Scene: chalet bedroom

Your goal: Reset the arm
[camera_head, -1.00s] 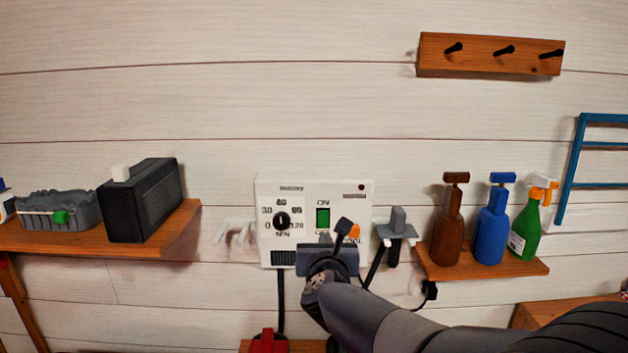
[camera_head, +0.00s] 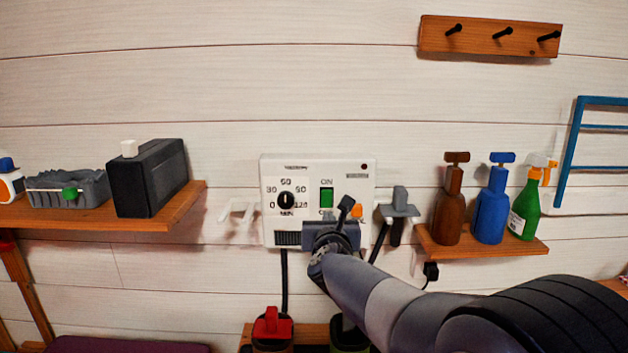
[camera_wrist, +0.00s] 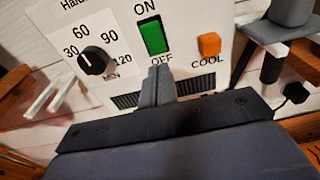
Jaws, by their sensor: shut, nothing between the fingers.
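My gripper (camera_head: 326,232) is in front of the lower part of a white wall-mounted control box (camera_head: 268,195), and my arm runs from it to the lower right. In the wrist view my gripper's fingers (camera_wrist: 158,78) are shut together and empty, pointing at the box just below the OFF label. Just above the fingertips is a green switch (camera_wrist: 153,38) between ON and OFF. An orange COOL button (camera_wrist: 209,45) is to their right and a black timer dial (camera_wrist: 94,60) to their left. I cannot tell whether the fingertips touch the box.
A left shelf (camera_head: 185,207) holds a black box (camera_head: 150,180) and a grey tray (camera_head: 75,188). A right shelf (camera_head: 480,249) holds brown, blue and green bottles. A peg rack (camera_head: 488,37) is at upper right. A red-topped item (camera_head: 272,325) stands below the box.

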